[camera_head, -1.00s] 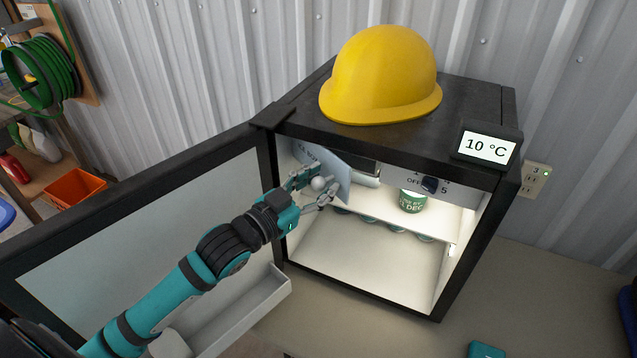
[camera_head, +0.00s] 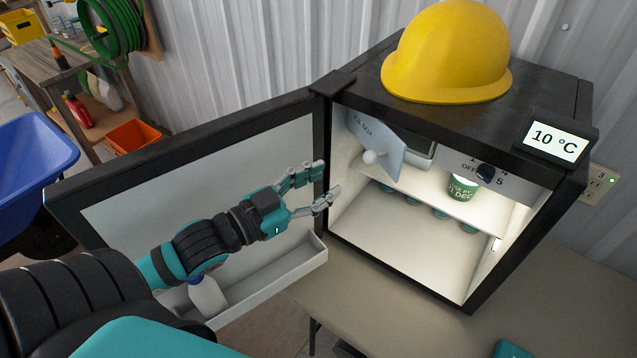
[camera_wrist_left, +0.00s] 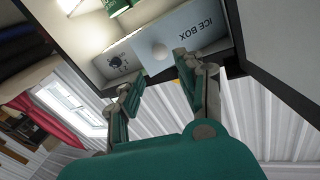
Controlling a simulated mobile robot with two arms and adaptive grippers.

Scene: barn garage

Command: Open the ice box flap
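The ice box flap (camera_head: 377,146) is a pale blue-grey panel with a round white knob (camera_head: 370,157), at the upper left inside the small fridge (camera_head: 451,133). It stands swung out to the left, and part of the ice compartment (camera_head: 421,153) shows behind it. The flap, lettered "ICE BOX", also shows in the left wrist view (camera_wrist_left: 195,27). My left gripper (camera_head: 331,180) is open and empty, in front of the open fridge door, left of the knob and apart from it.
The open fridge door (camera_head: 185,143) with its shelf bin (camera_head: 270,290) stands left of the cavity. A dial (camera_head: 486,172) and a green tub (camera_head: 462,188) are inside. A yellow helmet (camera_head: 447,50) sits on top. The fridge floor (camera_head: 400,240) is clear.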

